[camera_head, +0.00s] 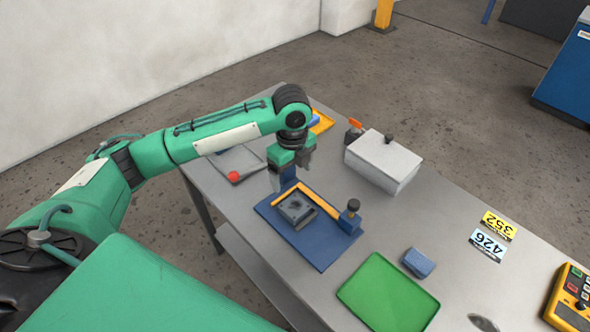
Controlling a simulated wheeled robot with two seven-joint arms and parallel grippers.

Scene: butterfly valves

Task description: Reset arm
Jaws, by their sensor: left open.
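My left arm comes in from the left and bends down at the wrist. My left gripper (291,174) is open, with its fingers pointing down over the far end of a blue board (321,252). No object shows between the fingers. On the board sit a grey block (297,209), a yellow bar (322,202) beside it and a dark blue post with a knob (350,216). The gripper is apart from the grey block in the picture. My right gripper is not in view.
A white box (383,158) stands right of the gripper on the grey table (440,215). A green tray (388,296), blue block (418,262), number labels (488,247) and yellow device (571,300) lie nearer. A red ball (233,176) is on a grey tray (245,160) at left.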

